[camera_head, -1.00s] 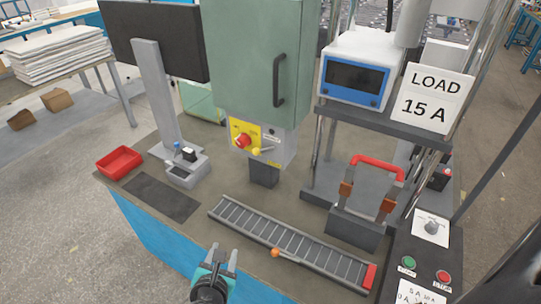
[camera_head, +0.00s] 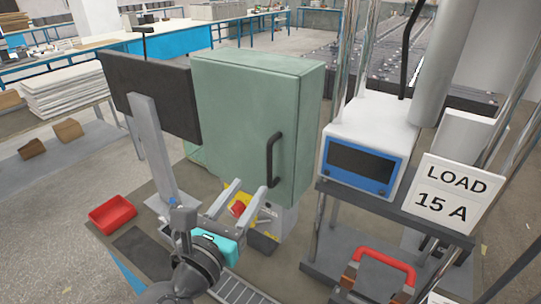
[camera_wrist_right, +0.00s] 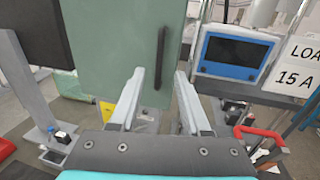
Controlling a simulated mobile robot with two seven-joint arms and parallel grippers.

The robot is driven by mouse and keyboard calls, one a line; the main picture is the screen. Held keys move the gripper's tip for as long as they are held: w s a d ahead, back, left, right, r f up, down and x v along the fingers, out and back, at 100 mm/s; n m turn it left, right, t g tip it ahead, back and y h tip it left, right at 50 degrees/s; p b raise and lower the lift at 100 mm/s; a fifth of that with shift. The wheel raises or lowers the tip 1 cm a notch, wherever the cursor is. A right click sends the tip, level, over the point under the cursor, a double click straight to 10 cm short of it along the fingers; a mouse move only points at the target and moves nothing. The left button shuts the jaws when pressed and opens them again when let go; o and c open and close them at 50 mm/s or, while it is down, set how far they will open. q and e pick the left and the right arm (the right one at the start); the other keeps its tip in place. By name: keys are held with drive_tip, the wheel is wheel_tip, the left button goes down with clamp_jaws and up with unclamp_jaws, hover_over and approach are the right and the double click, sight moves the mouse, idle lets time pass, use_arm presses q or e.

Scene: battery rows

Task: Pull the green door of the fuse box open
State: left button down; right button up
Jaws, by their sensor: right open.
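The green door (camera_head: 240,125) of the fuse box is shut, with a dark vertical bar handle (camera_head: 272,160) near its right edge. In the right wrist view the door (camera_wrist_right: 115,55) fills the upper middle and the handle (camera_wrist_right: 161,58) stands between and beyond the fingers. My right gripper (camera_head: 247,193) is open and empty, in front of the lower part of the box and pointing towards it. In the wrist view its fingers (camera_wrist_right: 158,75) are spread wide. The handle is not between the fingertips. My left gripper is not in view.
A yellow panel with a red switch (camera_head: 238,208) sits below the box, partly hidden by my gripper. A dark monitor (camera_head: 150,95) stands left, a blue-framed meter (camera_head: 362,165) and LOAD sign (camera_head: 440,195) right. A red tray (camera_head: 112,214) lies at the left.

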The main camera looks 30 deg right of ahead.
sight(269, 161)
drive_tip(key=x, duration=1.1)
drive_tip(key=shift+w+d, duration=0.2)
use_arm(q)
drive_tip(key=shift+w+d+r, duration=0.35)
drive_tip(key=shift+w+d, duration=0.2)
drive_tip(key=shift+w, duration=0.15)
use_arm(e)
drive_tip(key=shift+c, duration=0.4)
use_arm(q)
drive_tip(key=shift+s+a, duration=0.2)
use_arm(e)
clamp_jaws()
drive_tip(key=shift+f, duration=0.1)
